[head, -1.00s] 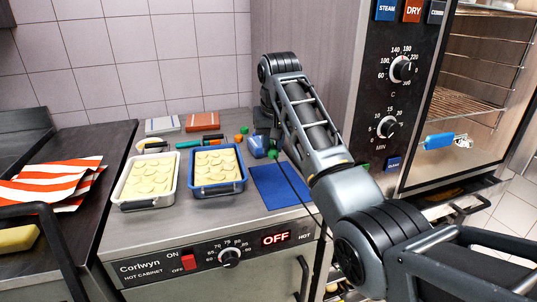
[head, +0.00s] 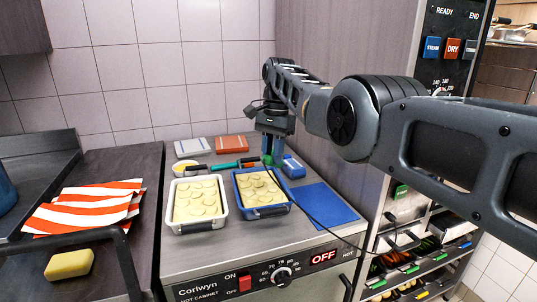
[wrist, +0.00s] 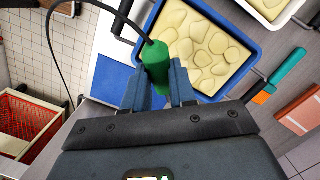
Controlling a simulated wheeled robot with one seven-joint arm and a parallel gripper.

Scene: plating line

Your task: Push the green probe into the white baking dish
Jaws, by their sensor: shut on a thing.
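The green probe (wrist: 156,62) is upright between my gripper's (wrist: 158,84) two blue fingers in the wrist view, and the fingers are shut on it. A black cable runs from its top. In the head view my gripper (head: 269,156) is behind the blue dish, and the probe is mostly hidden there. The white baking dish (head: 226,219) stands on the hot cabinet top, left of the blue dish (head: 289,206). Both hold pale sliced food. The white dish shows only at the top edge of the wrist view (wrist: 283,22). The probe is apart from the white dish.
A blue mat (head: 325,205) lies right of the blue dish. A blue block (head: 294,168) stands behind it. The oven (head: 415,75) stands to the right.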

